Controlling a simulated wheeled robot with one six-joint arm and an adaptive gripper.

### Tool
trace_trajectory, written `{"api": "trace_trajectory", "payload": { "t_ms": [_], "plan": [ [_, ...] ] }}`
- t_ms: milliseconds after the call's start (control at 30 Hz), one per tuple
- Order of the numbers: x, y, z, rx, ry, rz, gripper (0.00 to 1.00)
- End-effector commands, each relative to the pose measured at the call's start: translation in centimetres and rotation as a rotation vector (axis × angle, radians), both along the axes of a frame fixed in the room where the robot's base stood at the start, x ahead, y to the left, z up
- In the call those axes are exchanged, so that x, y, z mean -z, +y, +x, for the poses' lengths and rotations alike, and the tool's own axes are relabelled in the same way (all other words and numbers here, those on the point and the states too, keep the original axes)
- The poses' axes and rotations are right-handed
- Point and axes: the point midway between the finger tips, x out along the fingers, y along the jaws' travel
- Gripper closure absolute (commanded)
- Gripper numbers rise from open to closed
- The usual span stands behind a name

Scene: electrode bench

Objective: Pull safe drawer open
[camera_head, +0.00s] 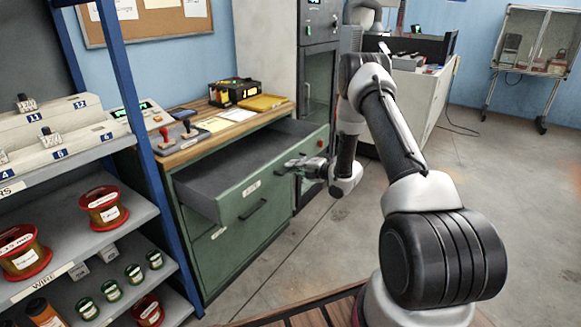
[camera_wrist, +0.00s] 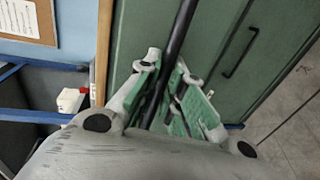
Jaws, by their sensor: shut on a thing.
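The top drawer (camera_head: 232,203) of the green cabinet stands pulled out, with its grey inside showing and empty as far as I can see. A small label (camera_head: 252,188) is on its front. My gripper (camera_head: 292,165) is at the drawer front, right of the label. In the wrist view my gripper (camera_wrist: 168,85) is shut on a black bar handle (camera_wrist: 184,22), which runs between its green-padded fingers. The handle's lower end is hidden by the fingers and the gripper body.
A blue-posted shelf (camera_head: 150,190) with wire spools stands close at the left. The cabinet's wooden top (camera_head: 185,155) carries a tool box (camera_head: 234,92) and papers. A second black handle (camera_wrist: 240,52) shows on the green front. Floor (camera_head: 350,225) is clear right of the cabinet.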

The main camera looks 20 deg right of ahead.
Motion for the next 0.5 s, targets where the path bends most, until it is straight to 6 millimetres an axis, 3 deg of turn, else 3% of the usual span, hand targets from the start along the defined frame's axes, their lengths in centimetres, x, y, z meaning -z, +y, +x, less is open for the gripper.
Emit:
{"api": "trace_trajectory", "payload": {
  "t_ms": [167, 200, 300, 500],
  "plan": [
    [0.04, -0.06, 0.02, 0.001, 0.001, -0.001, 1.0],
    [0.04, -0.06, 0.02, 0.001, 0.001, -0.001, 0.87],
    [0.03, -0.05, 0.03, 0.001, 0.001, -0.001, 0.69],
    [0.01, -0.02, 0.04, 0.001, 0.0, 0.0, 0.68]
  ]
}}
